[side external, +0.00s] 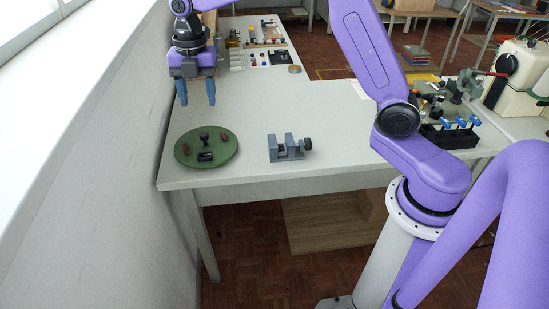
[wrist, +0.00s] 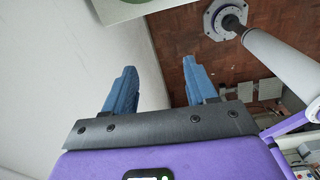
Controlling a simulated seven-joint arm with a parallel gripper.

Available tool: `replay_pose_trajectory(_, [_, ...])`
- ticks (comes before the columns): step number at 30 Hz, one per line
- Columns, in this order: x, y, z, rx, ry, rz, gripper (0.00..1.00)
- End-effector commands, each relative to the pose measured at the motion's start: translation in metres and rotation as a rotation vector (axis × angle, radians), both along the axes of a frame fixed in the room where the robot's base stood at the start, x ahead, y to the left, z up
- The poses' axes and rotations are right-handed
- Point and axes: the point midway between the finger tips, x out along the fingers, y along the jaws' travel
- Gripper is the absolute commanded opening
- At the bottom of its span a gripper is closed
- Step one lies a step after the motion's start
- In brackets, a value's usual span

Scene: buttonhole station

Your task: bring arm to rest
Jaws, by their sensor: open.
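My gripper (side external: 196,92) hangs at the upper left of the side external view, fingers pointing down, above the table's left part and clear of the tabletop. Its two blue fingers are apart with nothing between them. In the wrist view my gripper (wrist: 157,85) shows the same open gap, with the table edge and the floor beyond it. The purple arm reaches across from the right to the gripper.
A green round plate (side external: 186,156) with small parts on it lies on the table (side external: 260,108) below my gripper. A grey vise (side external: 282,148) stands to its right. A wall (side external: 100,170) runs close along the left. The tabletop middle is clear.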

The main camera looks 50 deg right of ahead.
Motion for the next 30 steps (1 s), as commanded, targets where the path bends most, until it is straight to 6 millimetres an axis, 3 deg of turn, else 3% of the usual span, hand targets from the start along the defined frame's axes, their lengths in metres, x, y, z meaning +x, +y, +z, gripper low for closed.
replay_pose_trajectory(5, [-0.071, 0.017, 0.010, 0.000, 0.008, -0.218, 0.57])
replay_pose_trajectory(11, [-0.152, 0.018, 0.012, 0.000, 0.015, -0.472, 0.57])
replay_pose_trajectory(21, [-0.285, -0.021, -0.003, 0.002, 0.028, -0.899, 0.57])
replay_pose_trajectory(25, [-0.322, -0.042, -0.013, 0.004, 0.033, -1.037, 0.57])
replay_pose_trajectory(30, [-0.350, -0.061, -0.023, 0.006, 0.036, -1.153, 0.57])
